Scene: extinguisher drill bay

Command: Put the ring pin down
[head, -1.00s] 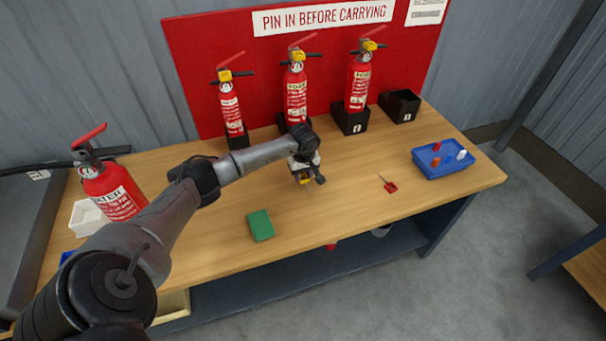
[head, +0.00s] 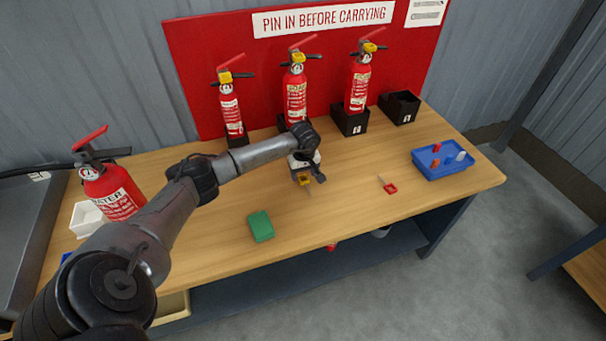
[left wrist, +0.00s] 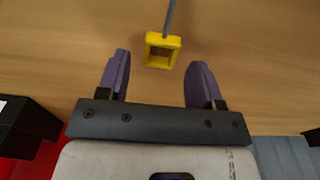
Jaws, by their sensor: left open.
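The ring pin, with a square yellow ring (left wrist: 163,50) and a thin grey shaft, lies over the wood in the left wrist view. Its ring is just beyond and between the fingertips of my left gripper (left wrist: 158,75), with a gap on both sides. The gripper is open and holds nothing. In the head view the left gripper (head: 309,178) is low over the middle of the bench (head: 345,215), with the yellow ring (head: 304,180) below it. Whether the pin lies flat on the wood is hard to tell. My right gripper is out of view.
A red pin (head: 389,187) lies to the right, before a blue tray (head: 440,173). A green block (head: 261,226) lies at front left. Several extinguishers stand along the back and at left, one (head: 297,98) behind the gripper. An empty black holder (head: 400,107) is at back right.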

